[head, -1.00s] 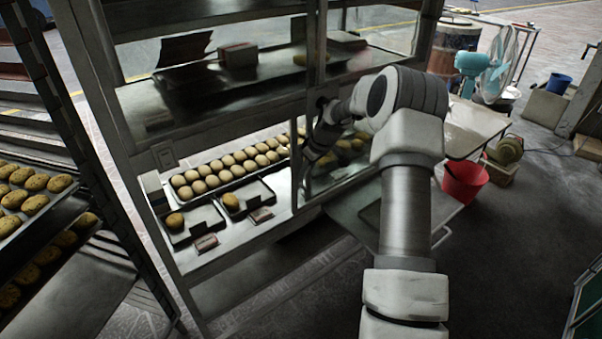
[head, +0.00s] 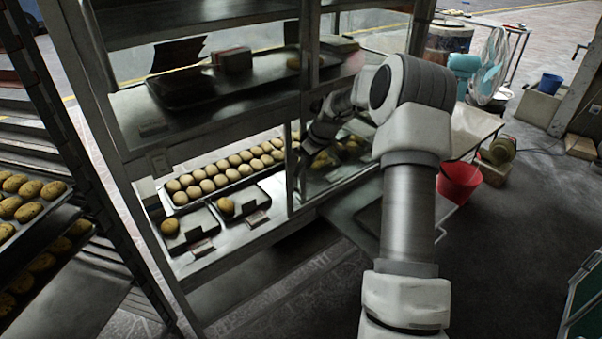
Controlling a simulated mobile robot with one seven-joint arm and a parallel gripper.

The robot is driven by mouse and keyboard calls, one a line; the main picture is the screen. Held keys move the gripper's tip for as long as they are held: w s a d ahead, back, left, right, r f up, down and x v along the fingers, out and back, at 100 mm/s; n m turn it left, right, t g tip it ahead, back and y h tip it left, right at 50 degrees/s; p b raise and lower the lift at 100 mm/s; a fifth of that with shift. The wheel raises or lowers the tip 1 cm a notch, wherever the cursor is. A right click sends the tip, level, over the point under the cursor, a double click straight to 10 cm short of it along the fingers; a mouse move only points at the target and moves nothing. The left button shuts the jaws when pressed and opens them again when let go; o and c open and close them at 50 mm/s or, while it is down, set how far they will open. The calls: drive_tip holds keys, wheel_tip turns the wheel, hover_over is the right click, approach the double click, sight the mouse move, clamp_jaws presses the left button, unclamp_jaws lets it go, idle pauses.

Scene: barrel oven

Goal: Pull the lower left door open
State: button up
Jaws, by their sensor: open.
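A metal display cabinet (head: 200,128) stands in front of me. Its lower left bay is open to view, with no pane visible across it. A glass panel with a metal frame (head: 291,185) covers the lower right bay; I cannot tell whether the lower left door is slid behind or in front of it. My gripper (head: 306,156) is at the panel's left frame edge, near the middle post. It is open, small and dark; its fingertips are partly hidden, and I cannot tell whether they touch the frame. My arm hides part of the cabinet's right side.
A tray of round buns (head: 225,172) and two small trays with buns (head: 226,207) lie in the lower bay. A bread rack (head: 95,190) stands close at left. A red bucket (head: 458,181) and a table (head: 474,128) are at right. Floor at right front is clear.

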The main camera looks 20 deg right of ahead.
drive_tip(key=p+v, duration=0.1)
drive_tip(key=v, duration=1.2)
drive_tip(key=shift+s+r, duration=0.1)
drive_tip(key=shift+r, duration=0.05)
